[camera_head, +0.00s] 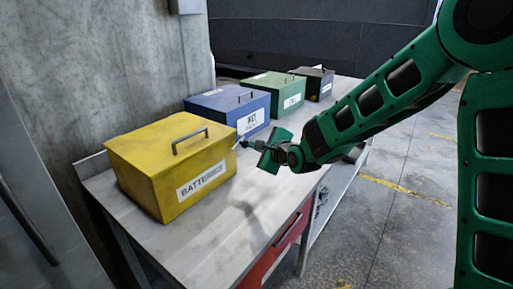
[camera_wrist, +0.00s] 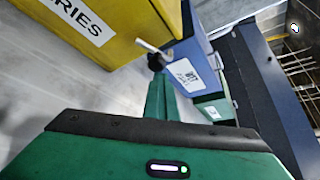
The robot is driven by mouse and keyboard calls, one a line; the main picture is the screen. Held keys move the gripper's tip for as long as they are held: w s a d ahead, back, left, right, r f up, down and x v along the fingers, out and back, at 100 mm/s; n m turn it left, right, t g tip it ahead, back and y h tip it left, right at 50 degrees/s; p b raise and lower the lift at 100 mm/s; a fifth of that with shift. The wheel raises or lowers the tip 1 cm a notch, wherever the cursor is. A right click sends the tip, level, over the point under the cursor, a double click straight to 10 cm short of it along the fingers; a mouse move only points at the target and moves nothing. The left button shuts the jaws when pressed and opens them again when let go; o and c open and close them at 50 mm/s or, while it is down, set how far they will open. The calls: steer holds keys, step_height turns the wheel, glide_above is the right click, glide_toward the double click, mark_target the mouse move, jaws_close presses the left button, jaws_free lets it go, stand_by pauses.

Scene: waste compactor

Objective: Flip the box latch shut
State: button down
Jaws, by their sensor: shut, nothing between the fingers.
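The yellow box (camera_head: 165,155), labelled BATTERIES, stands at the near end of the workbench with its lid down and a grey handle on top. Its corner also shows in the wrist view (camera_wrist: 120,22). My gripper (camera_head: 245,144) is shut and empty, just right of the yellow box's right front edge. In the wrist view its dark fingertips (camera_wrist: 156,62) are at a short pale rod (camera_wrist: 150,46), which looks like a latch. I cannot tell whether they touch, or which box the rod belongs to.
A blue box (camera_head: 228,108), a green box (camera_head: 277,90) and a black box (camera_head: 318,83) stand farther along the workbench (camera_head: 215,235). A concrete pillar (camera_head: 110,60) rises behind the yellow box. The bench front before the yellow box is clear.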

step_height(320, 180, down, 4)
steer(key=d, duration=0.1)
steer(key=s+d+r, duration=0.4)
steer(key=s+d, duration=0.2)
steer(key=shift+r, duration=0.4)
steer(key=shift+d, duration=0.1)
steer(key=shift+s+a+f+m+g+y, duration=0.2)
steer(key=shift+a+f+m+g+y, duration=0.15)
steer(key=shift+m+g, duration=0.3)
steer(key=shift+d, duration=0.1)
